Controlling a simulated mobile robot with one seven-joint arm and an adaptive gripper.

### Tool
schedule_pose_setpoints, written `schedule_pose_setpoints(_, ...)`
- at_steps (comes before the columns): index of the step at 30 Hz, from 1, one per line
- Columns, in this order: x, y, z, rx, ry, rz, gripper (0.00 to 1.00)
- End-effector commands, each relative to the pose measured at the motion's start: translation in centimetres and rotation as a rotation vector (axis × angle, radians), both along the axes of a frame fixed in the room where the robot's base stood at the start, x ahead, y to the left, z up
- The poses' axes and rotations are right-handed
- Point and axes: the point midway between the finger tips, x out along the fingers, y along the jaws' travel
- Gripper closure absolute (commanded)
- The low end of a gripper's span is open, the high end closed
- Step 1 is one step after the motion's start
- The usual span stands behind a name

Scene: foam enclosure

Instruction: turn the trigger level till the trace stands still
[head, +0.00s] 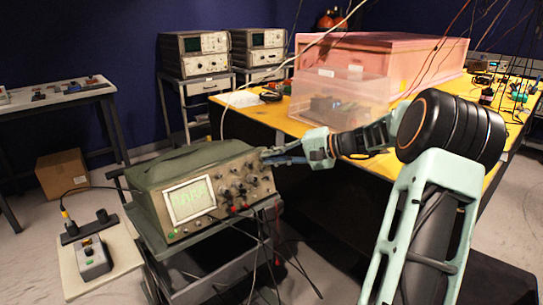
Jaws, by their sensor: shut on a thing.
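The oscilloscope (160,172), with a green cover over its top and a beige front panel, stands on a dark cart in the head view. Its lit screen (190,201) shows a green trace that looks like several overlapping waves. Several dark knobs (239,190) fill the panel right of the screen. My gripper (267,156) reaches in from the right and is shut on a knob at the panel's upper right corner. The fingers hide that knob, and its marking is too small to read. Whether it is the trigger level knob cannot be told.
Cables (262,245) hang from the panel's lower edge in front of the cart (215,270). A yellow-topped table (262,117) with a clear plastic box (338,98) and a pink foam enclosure (385,55) stands behind my arm. A small control box (94,260) sits at lower left.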

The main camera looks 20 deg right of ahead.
Motion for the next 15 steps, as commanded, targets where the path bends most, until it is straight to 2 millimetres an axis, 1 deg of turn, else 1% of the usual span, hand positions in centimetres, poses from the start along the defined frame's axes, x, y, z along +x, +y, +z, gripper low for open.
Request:
schedule_pose_setpoints(6, -0.07, 0.0, -0.14, 0.036, 0.012, -0.012, 1.0)
schedule_pose_setpoints(15, -0.09, 0.01, -0.18, 0.04, 0.013, -0.013, 1.0)
